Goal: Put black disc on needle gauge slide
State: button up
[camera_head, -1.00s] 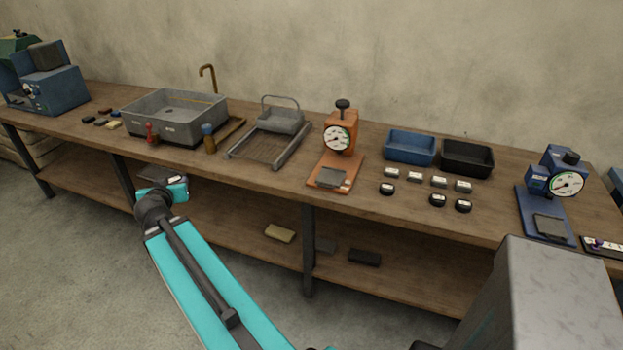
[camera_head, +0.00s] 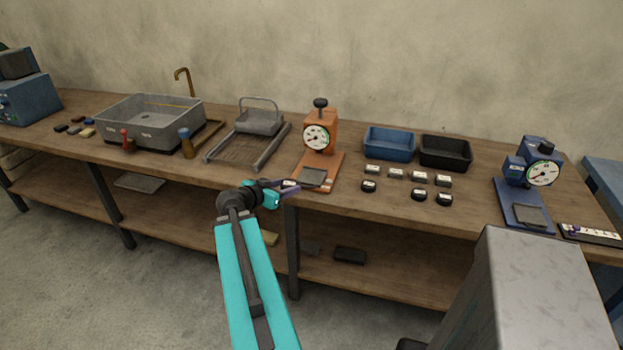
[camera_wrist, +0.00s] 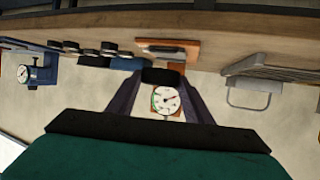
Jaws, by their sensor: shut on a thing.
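My gripper (camera_head: 283,189) is shut on a black disc (camera_wrist: 161,76) and holds it at the front edge of the bench. The disc's pale top (camera_head: 290,183) shows small in the head view. An orange dial gauge (camera_head: 320,133) stands just beyond and right of it, with a grey plate (camera_head: 313,177) on its base. A blue dial gauge (camera_head: 535,172) stands far right, with a grey plate (camera_head: 529,215) on its base. Both dials have needles; I cannot tell which is meant. Other black discs (camera_head: 418,195) lie on the bench between the gauges.
Small pale-topped blocks (camera_head: 395,174) stand in a row before a blue bin (camera_head: 389,144) and a black bin (camera_head: 445,152). A wire-handled grey press frame (camera_head: 251,130) and a grey basin (camera_head: 150,120) are to the left. A labelled strip (camera_head: 590,234) lies far right.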

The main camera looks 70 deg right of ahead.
jog(key=s+d+m+g, duration=0.2)
jog(key=s, duration=0.6)
jog(key=shift+f+g+y, duration=0.3)
jog(key=shift+d, duration=0.2)
jog(key=p, duration=0.5)
send_over(308, 179)
jog(key=s+a, duration=0.1)
jog(key=a, duration=0.2)
jog(key=shift+s+a+f, duration=0.1)
jog(key=shift+s+f, duration=0.05)
jog(key=shift+f, duration=0.35)
jog(key=shift+w+d+f+p, duration=0.15)
jog(key=shift+w+d, duration=0.1)
jog(key=shift+d, duration=0.35)
jog(key=shift+w+d+f+p, duration=0.15)
jog(key=shift+w+d, duration=0.1)
jog(key=shift+d, duration=0.3)
jog(key=shift+d+r, duration=0.1)
jog(key=shift+d, duration=0.05)
jog(key=shift+w+d+p, duration=0.2)
jog(key=shift+d+p, duration=0.15)
jog(key=shift+d, duration=0.05)
jog(key=shift+a+f+p, duration=0.1)
jog(key=shift+f+p, duration=0.8)
jog(key=shift+f, duration=0.9)
